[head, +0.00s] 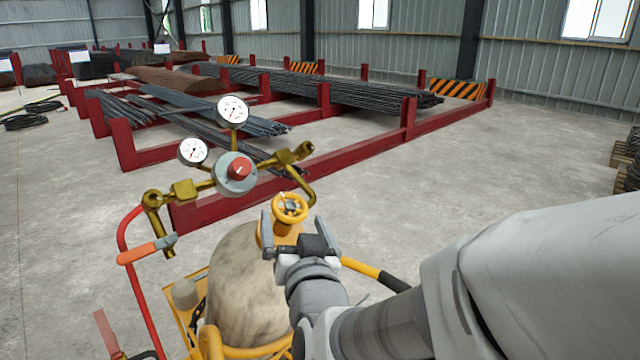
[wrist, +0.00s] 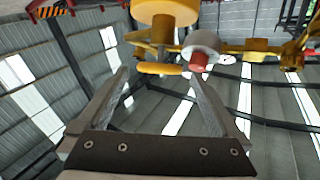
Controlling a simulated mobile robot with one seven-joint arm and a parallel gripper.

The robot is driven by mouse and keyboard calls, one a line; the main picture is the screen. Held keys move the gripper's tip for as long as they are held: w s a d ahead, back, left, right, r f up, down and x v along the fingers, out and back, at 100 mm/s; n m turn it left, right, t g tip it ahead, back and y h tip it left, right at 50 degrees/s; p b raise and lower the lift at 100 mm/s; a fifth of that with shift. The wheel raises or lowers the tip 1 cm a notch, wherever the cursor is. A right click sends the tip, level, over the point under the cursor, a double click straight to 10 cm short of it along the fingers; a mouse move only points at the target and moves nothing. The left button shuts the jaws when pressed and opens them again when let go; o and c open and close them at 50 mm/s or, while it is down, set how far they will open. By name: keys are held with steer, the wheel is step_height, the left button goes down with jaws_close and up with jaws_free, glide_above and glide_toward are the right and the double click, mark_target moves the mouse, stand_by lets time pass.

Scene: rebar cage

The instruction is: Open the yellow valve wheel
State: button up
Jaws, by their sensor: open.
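The yellow valve wheel (head: 290,208) sits on top of a gas cylinder (head: 246,290), below a brass regulator with two gauges. My gripper (head: 294,224) is open, with one finger on either side of the wheel's near side in the head view. Whether the fingers touch the rim cannot be told. In the wrist view my gripper (wrist: 156,76) is open, and nothing is clamped between its fingers. Yellow parts show beyond the fingertips at the top of that view; which of them is the wheel is unclear.
The regulator's red knob (head: 239,169) and gauge (head: 233,111) stand just behind and left of the wheel. Red racks (head: 290,190) of rebar lie behind. Open floor extends right.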

mark_target(292, 216)
steer(key=shift+r+p+x, duration=0.2)
steer(key=shift+p+x, duration=1.1)
steer(key=shift+p, duration=0.1)
steer(key=shift+x, duration=1.6)
steer(key=shift+f, duration=0.2)
steer(key=shift+c, duration=0.2)
steer(key=c, duration=1.1)
